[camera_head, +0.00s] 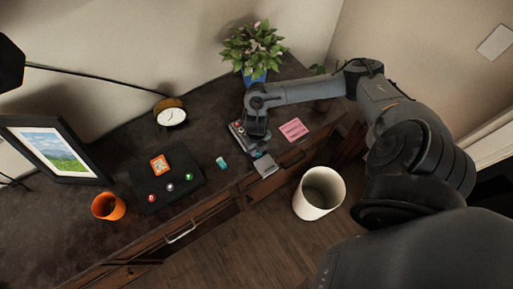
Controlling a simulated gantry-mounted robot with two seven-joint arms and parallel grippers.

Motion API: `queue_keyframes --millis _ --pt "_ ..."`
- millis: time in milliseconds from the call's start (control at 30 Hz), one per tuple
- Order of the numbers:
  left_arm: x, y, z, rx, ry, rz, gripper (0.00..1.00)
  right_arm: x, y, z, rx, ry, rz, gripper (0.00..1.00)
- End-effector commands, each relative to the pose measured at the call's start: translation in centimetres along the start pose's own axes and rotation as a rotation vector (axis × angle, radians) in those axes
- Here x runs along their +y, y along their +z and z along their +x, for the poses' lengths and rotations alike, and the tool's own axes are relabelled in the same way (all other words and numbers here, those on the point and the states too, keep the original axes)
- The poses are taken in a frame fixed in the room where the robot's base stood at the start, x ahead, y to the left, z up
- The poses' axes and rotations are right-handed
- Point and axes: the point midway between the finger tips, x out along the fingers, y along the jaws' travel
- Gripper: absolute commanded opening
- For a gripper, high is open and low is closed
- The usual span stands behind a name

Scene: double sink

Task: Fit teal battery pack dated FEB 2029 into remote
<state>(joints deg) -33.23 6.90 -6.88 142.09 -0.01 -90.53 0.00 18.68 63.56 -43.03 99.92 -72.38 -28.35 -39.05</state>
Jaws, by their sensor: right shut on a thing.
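A small teal battery pack (221,162) with a pale end lies on the dark desk, left of my right gripper. The date on it is too small to read. A dark device with small buttons, which looks like the remote (237,133), lies just left of my right gripper and is partly hidden by it. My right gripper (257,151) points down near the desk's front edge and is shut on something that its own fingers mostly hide. A light grey flat object (265,165) shows just below the fingertips; I cannot tell if it is held. My left gripper is not in view.
A black mat (180,195) holds an orange-marked piece and several coloured buttons. An orange cup (108,206), picture frame (55,150), clock (170,113), plant (253,50) and pink note (293,129) stand or lie around. A white bin (319,192) is on the floor in front.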

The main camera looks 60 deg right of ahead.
Motion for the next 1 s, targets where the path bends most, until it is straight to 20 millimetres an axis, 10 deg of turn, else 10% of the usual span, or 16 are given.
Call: queue_keyframes --millis 367,400,567,1000 --pt "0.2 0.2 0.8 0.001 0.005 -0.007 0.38 0.0 0.0 1.0 0.000 0.000 0.000 0.00" --pt "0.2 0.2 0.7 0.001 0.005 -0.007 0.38 0.0 0.0 0.9 0.000 0.000 0.000 0.32" --pt "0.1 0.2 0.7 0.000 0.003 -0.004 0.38 0.0 0.0 0.9 0.000 0.000 0.000 0.56" --pt "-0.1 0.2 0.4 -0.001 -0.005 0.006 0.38 0.1 0.0 0.0 -0.001 0.002 -0.002 0.57"
